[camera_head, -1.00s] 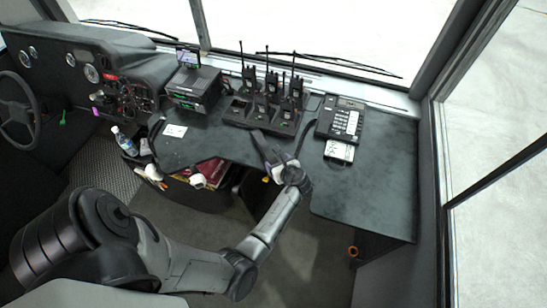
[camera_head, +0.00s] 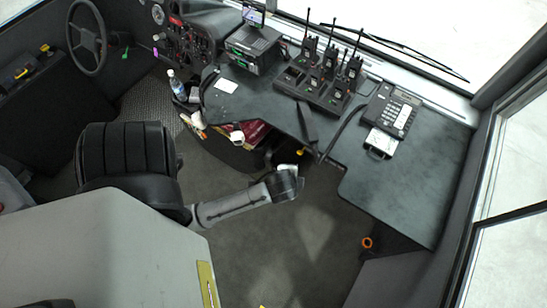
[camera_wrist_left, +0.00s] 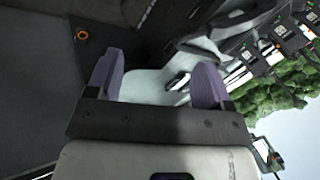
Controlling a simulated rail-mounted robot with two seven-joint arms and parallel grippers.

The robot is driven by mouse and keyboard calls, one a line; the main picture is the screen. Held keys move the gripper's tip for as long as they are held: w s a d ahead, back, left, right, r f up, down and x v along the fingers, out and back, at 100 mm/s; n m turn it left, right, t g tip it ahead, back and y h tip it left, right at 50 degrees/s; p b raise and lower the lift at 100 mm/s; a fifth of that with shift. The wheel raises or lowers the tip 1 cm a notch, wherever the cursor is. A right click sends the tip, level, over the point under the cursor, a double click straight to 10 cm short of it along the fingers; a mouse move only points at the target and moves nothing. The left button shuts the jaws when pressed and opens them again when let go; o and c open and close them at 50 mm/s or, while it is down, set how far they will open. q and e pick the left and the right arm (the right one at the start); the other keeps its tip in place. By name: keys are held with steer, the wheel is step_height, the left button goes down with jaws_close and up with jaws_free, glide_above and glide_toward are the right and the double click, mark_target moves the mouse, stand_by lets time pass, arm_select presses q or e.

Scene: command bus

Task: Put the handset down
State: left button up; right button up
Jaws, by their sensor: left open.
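The black desk phone (camera_head: 393,108) lies on the right part of the dark desk. A long dark shape along its left side looks like the handset (camera_head: 377,100), but I cannot tell for sure whether it rests in the cradle. My right gripper is not in view.
Several handheld radios stand in a charger (camera_head: 320,92) behind my left gripper. A white card device (camera_head: 381,142) lies in front of the phone. The desk (camera_head: 405,195) is clear at front right. A bottle (camera_head: 177,85) stands at the left. Windows border the back and right.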

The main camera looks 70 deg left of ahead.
arm_select(q)
steer(key=s+d+r+n+h, duration=0.3)
steer(key=s+d+r+h, duration=0.1)
steer(key=s+d, duration=0.4)
steer(key=shift+s+d+h, duration=0.3)
steer(key=shift+d, duration=0.4)
